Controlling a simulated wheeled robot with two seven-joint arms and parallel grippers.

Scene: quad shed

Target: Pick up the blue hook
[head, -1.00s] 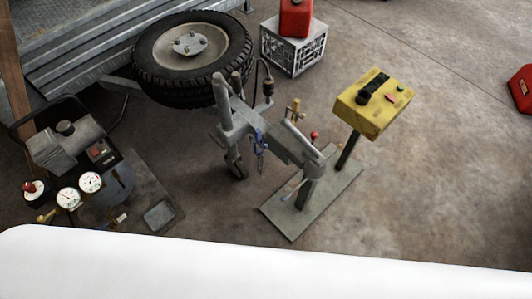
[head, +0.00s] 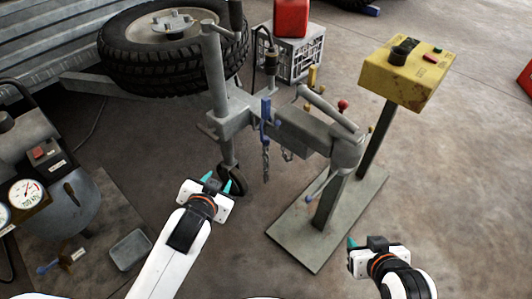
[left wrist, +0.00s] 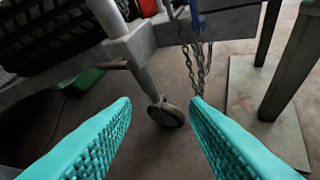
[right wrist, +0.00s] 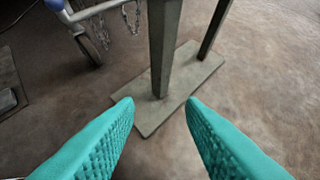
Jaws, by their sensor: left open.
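The blue hook (head: 266,112) sits upright on the side of the grey trailer coupling in the head view, with a chain (head: 266,160) hanging below it. The lower part of the blue hook shows at the top of the left wrist view (left wrist: 197,20), above the chain. My left gripper (head: 217,183) is open and empty, lower left of the hook and apart from it. My right gripper (head: 357,244) is open and empty, lower right of the hook and farther from it, in front of the post's base plate.
The grey coupling (head: 315,135) rests on a post with a flat base plate (head: 285,235). A yellow control box (head: 408,72) stands to the right. A jockey wheel (head: 232,182) is near my left gripper. A compressor (head: 60,195) stands at left; a tyre (head: 165,50) lies behind.

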